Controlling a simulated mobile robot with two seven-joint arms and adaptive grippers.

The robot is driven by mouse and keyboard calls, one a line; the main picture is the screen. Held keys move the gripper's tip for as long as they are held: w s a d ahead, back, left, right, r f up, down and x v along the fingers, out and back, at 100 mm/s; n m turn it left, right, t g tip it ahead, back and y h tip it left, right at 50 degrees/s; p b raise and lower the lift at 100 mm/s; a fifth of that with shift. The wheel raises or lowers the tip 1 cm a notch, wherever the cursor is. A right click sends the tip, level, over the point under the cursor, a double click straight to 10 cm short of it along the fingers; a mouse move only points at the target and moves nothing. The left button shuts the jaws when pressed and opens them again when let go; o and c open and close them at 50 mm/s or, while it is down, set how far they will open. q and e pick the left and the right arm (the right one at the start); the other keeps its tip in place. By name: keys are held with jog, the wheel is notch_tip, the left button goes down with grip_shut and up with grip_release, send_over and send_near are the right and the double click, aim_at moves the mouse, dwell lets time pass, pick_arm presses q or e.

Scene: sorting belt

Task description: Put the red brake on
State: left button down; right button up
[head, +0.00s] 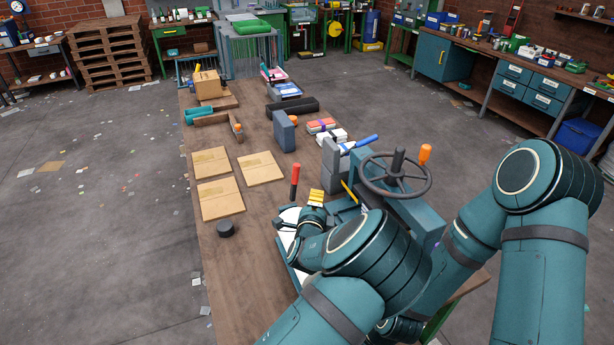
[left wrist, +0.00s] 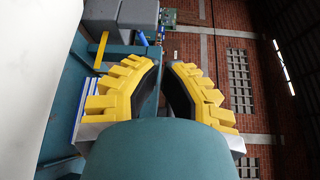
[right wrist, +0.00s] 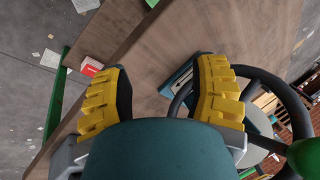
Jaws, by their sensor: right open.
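The brake lever is a red handle (head: 295,181) on a dark stem, standing nearly upright by the bench press in the head view. My left gripper (head: 316,197), with yellow fingers, is just right of the lever and apart from it. In the left wrist view its fingertips (left wrist: 166,68) are drawn close together with nothing seen between them. The red handle does not show there. My right gripper (right wrist: 165,65) is open and empty in the right wrist view, close to the handwheel's rim. The arms hide it in the head view.
The dark handwheel (head: 394,174) with an orange knob (head: 425,153) stands right of the lever. Grey blocks (head: 331,166) stand behind. Cardboard sheets (head: 220,198) and a black puck (head: 225,229) lie on the wooden bench (head: 255,265). The bench's left front is mostly clear.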

aim_at(295, 182)
pick_arm(q)
jog(key=shift+s, duration=0.1)
jog(key=w+a+p, duration=0.2)
jog(key=w, duration=0.7)
jog(key=shift+w+a+f, duration=0.15)
jog(key=shift+a, duration=0.15)
dwell(0.5)
jog(key=shift+a+n+b, duration=0.3)
jog(key=shift+b, duration=0.2)
